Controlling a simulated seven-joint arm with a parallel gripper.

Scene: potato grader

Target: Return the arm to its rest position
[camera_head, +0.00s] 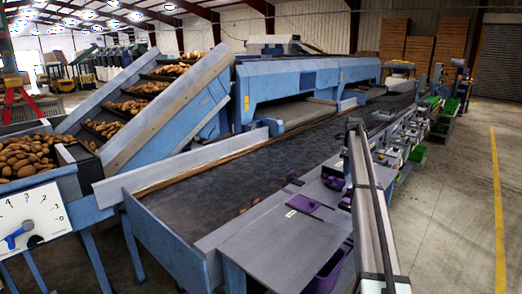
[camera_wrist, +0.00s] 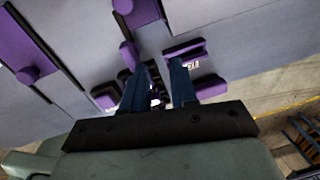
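My gripper (camera_wrist: 160,66) shows in the wrist view as two dark blue fingers standing apart above a dark crossbar. It is open, and I see nothing held between the fingers. Beyond the fingertips are several purple parts, one a purple block (camera_wrist: 184,50) by the right fingertip and one a purple block (camera_wrist: 128,55) by the left. I cannot tell whether the fingers touch any of them. In the head view I cannot make out the gripper clearly.
A purple bin (camera_head: 325,275) sits below. Open concrete floor (camera_head: 445,215) lies to the right.

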